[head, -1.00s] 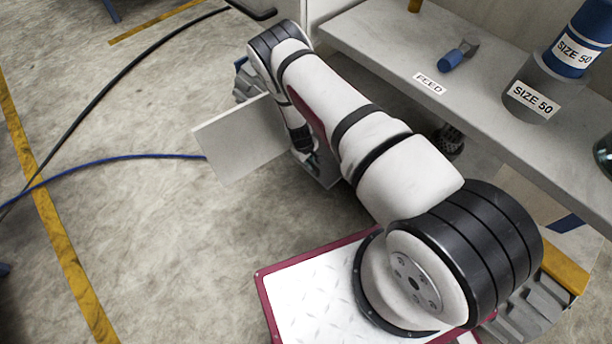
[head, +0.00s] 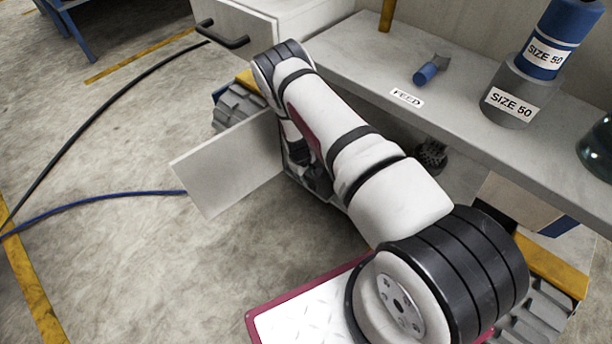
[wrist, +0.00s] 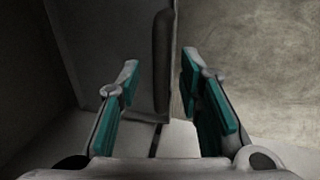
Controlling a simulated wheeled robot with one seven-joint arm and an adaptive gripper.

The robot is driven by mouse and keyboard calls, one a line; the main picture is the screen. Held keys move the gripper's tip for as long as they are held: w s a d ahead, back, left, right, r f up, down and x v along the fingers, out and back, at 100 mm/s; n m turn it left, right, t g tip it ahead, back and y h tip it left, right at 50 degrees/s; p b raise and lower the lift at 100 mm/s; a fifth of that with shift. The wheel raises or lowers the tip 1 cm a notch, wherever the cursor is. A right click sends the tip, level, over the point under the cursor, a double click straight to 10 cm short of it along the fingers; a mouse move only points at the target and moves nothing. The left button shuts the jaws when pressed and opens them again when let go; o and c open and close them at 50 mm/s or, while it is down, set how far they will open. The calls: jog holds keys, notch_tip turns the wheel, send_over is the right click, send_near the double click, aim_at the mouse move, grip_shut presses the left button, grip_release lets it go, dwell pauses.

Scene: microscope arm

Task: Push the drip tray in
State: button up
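I cannot tell for sure which part is the drip tray. A flat pale panel (head: 225,165) juts out over the floor below the counter, to the left of my forearm. My gripper (head: 308,178) points down beside the panel's right end, partly hidden by my arm. In the wrist view my gripper (wrist: 160,80) is open, its teal-padded fingers apart. A grey panel (wrist: 110,45) with a dark upright bar (wrist: 162,60) lies ahead, and its edge shows between the fingers. Contact cannot be told.
A grey counter (head: 340,50) runs along the right with a FEED label (head: 407,97), a small blue-handled tool (head: 427,73) and stacked SIZE 50 containers (head: 512,97). A drawer with a dark handle (head: 222,36) is at upper left. Cables (head: 90,203) cross the open floor.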

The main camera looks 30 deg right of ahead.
notch_tip(320, 180, up, 12)
jog(key=s+a, duration=0.1)
jog(key=a, duration=0.1)
jog(key=shift+f, duration=0.15)
jog(key=shift+a, duration=0.2)
dwell(0.3)
jog(key=s+a+t+h+p, duration=0.2)
jog(key=a+h+p, duration=0.2)
jog(key=a+p, duration=0.3)
jog(key=b+x, duration=0.4)
jog(key=x, duration=1)
jog(key=shift+d, duration=0.6)
jog(key=shift+c, duration=0.5)
